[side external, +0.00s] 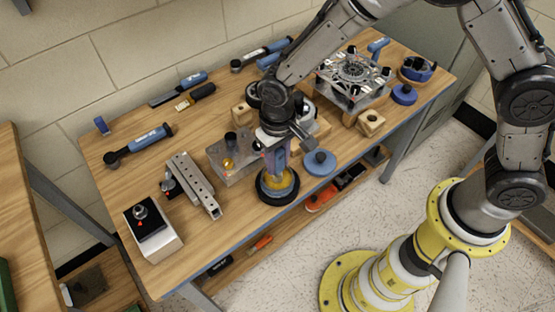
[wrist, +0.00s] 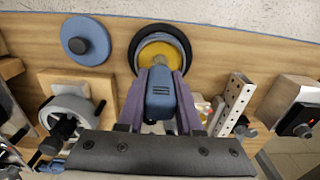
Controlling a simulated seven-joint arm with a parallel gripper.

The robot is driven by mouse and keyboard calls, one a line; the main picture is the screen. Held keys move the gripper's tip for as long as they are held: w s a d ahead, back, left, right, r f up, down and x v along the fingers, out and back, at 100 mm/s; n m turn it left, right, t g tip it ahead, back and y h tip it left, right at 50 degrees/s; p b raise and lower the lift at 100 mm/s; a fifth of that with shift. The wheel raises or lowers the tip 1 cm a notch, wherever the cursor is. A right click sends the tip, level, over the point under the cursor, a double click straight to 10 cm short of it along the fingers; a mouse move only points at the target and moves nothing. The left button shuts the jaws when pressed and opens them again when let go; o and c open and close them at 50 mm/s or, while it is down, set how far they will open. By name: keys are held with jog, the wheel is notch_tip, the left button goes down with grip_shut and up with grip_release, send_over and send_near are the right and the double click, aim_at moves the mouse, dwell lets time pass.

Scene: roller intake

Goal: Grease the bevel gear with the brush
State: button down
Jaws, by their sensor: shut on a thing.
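My gripper (side external: 277,160) is shut on a blue-handled tool, seemingly the brush (wrist: 160,97), held between the two purple fingers. The handle top faces the wrist camera; the bristles are hidden. The tool is over a round pot with yellow contents (side external: 279,181) and a black rim, near the bench's front edge. The pot (wrist: 160,37) is also beyond the fingertips in the wrist view. I cannot tell whether the brush touches the contents. A small brass-coloured part (side external: 229,163) sits at a grey block left of my gripper; I cannot tell if it is the bevel gear.
A blue disc with a black knob (side external: 319,161) lies right of the pot. A perforated metal bar (side external: 194,184) and a white box with a black top (side external: 152,229) stand left. A metal fixture (side external: 353,77) stands back right. Blue-handled tools (side external: 139,144) lie along the back.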

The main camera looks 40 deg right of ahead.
jog(key=shift+r, duration=3.45)
jog(key=shift+f, duration=0.15)
jog(key=shift+f, duration=2.9)
jog(key=shift+f, duration=0.6)
jog(key=shift+r, duration=0.1)
jog(key=shift+r, duration=3.5)
